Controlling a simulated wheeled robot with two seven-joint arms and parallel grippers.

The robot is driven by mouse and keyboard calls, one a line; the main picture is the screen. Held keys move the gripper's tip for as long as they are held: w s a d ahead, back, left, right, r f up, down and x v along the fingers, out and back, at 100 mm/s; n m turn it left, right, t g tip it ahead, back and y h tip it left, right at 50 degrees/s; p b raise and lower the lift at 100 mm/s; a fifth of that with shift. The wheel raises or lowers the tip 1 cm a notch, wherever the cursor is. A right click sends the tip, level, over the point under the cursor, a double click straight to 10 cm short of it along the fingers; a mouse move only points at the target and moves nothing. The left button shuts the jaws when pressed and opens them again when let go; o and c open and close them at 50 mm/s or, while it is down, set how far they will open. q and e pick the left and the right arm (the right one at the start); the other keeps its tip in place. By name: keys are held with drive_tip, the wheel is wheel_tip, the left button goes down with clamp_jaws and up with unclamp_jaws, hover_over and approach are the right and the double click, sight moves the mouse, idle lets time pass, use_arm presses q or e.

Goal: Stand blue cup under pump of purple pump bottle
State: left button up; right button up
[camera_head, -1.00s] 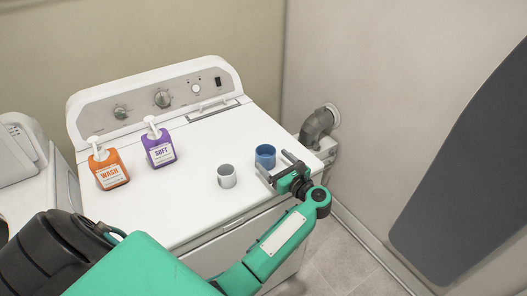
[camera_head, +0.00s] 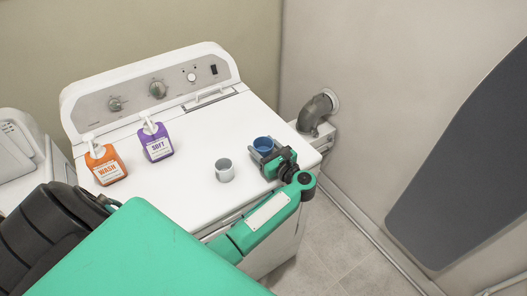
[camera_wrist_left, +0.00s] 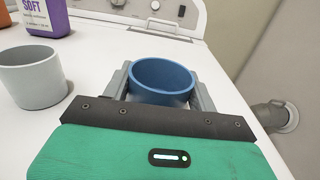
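The blue cup (camera_head: 263,144) stands upright near the right end of the white machine top. My left gripper (camera_head: 268,158) reaches it from the front. In the left wrist view the blue cup (camera_wrist_left: 162,80) sits between the two grey fingers (camera_wrist_left: 160,88), one on each side. The fingers are apart, and I cannot tell whether they touch the cup. The purple pump bottle (camera_head: 157,142), labelled SOFT, stands further left with its white pump on top. Its lower part also shows in the left wrist view (camera_wrist_left: 45,14). My right gripper is not in view.
A grey-white cup (camera_head: 225,170) stands between the purple bottle and the blue cup. An orange WASH pump bottle (camera_head: 105,164) stands left of the purple one. The control panel (camera_head: 155,88) rises at the back. The top's front centre is clear.

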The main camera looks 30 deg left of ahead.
use_arm(q)
drive_tip(key=shift+c, duration=0.7)
drive_tip(key=shift+r, duration=0.15)
